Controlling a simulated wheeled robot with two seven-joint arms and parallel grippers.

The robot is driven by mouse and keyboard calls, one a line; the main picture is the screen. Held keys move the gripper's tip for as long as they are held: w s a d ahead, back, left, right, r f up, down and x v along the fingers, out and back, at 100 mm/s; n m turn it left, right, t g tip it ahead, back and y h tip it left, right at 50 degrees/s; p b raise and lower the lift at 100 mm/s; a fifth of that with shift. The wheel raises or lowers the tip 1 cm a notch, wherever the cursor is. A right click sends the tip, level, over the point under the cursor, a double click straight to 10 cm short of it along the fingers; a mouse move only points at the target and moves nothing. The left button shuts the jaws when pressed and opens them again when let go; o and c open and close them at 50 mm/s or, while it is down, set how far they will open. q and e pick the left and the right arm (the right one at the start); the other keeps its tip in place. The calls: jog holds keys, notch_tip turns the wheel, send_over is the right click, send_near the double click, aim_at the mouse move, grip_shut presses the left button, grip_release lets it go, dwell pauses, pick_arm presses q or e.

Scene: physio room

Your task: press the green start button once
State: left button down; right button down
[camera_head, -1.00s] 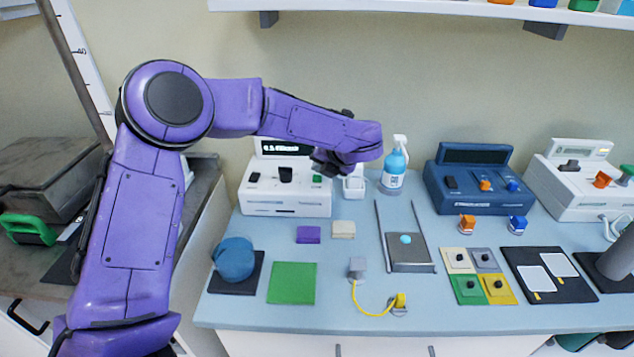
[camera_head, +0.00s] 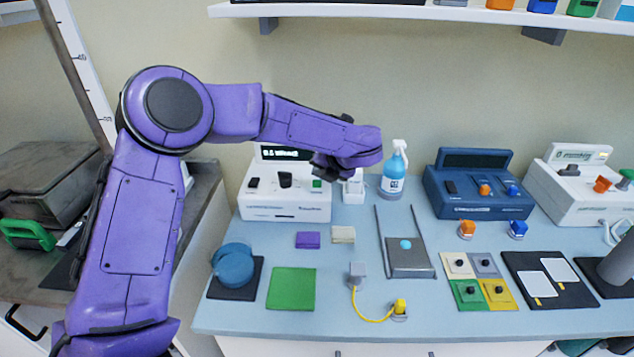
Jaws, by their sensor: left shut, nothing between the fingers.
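The green start button (camera_head: 317,184) is a small green square on the top of the white device (camera_head: 287,206) at the back left of the counter. The device has a black display with light text, partly covered by my arm. My left gripper (camera_head: 325,170) points down just above the green button, slightly to its upper right in the picture. Its fingers are dark, small and shut, with nothing held. A small gap shows between fingers and button, though depth is hard to judge. My right gripper is out of the picture.
A white block (camera_head: 353,188) and a blue spray bottle (camera_head: 393,172) stand just right of the device. A blue console (camera_head: 480,185) is further right. A purple block (camera_head: 308,240), green mat (camera_head: 291,289) and yellow cable (camera_head: 368,318) lie in front.

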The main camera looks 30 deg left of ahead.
aim_at(320, 183)
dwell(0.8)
pick_arm(q)
jog(key=shift+f+b, duration=0.35)
jog(key=shift+f, duration=0.1)
jog(key=shift+f+b, duration=0.35)
jog(key=shift+f, duration=0.1)
dwell(0.5)
jog(key=shift+r+p, duration=0.65)
jog(key=shift+r, duration=0.25)
notch_tip(320, 183, up, 5)
jog(key=p, duration=0.3)
jog(key=shift+p, duration=0.4)
dwell(0.5)
